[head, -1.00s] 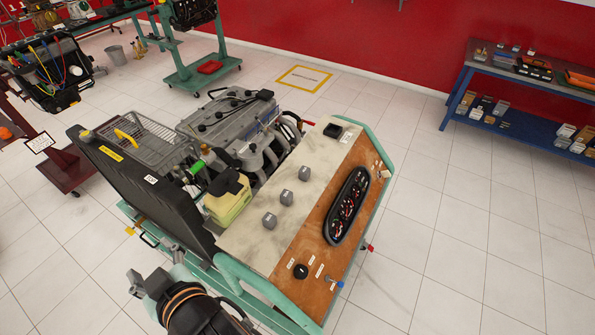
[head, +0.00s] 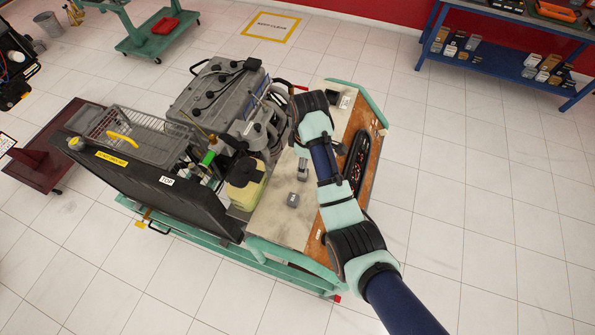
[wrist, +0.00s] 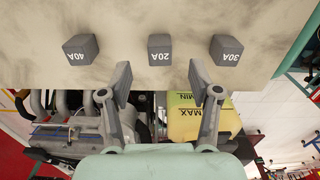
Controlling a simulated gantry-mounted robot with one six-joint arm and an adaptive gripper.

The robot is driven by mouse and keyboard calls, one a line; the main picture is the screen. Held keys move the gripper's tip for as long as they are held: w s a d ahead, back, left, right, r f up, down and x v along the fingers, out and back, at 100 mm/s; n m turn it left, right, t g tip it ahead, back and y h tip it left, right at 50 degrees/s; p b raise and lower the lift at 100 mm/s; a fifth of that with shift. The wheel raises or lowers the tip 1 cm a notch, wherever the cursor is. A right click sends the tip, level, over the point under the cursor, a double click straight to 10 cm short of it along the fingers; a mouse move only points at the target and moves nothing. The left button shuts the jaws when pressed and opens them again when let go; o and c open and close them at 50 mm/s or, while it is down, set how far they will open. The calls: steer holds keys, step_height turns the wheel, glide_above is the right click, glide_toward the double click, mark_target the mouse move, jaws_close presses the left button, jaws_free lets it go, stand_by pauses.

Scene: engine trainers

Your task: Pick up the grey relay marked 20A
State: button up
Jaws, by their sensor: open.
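The grey relay marked 20A (wrist: 160,50) is the middle one of three grey cubes in the wrist view, its label upside down. It stands on the pale panel (wrist: 275,25), just beyond and between the fingertips of my gripper (wrist: 160,80). My gripper is open, with nothing between its fingers. The relay marked 40A (wrist: 81,50) is to the left, and the relay marked 30A (wrist: 226,50) is to the right. In the head view the 20A relay (head: 303,172) shows beside my arm. My arm hides the gripper's fingers there.
A yellow reservoir marked MIN and MAX (wrist: 190,122) lies below the panel edge in the wrist view. The engine (head: 215,95) and a wire basket (head: 130,130) are left of the panel in the head view. A gauge cluster (head: 357,160) is partly behind my arm.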

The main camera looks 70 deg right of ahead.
step_height(320, 180, down, 6)
steer(key=shift+f, duration=0.2)
jaws_close()
step_height(320, 180, up, 10)
steer(key=shift+w+r+p, duration=0.1)
steer(key=shift+p, duration=1.15)
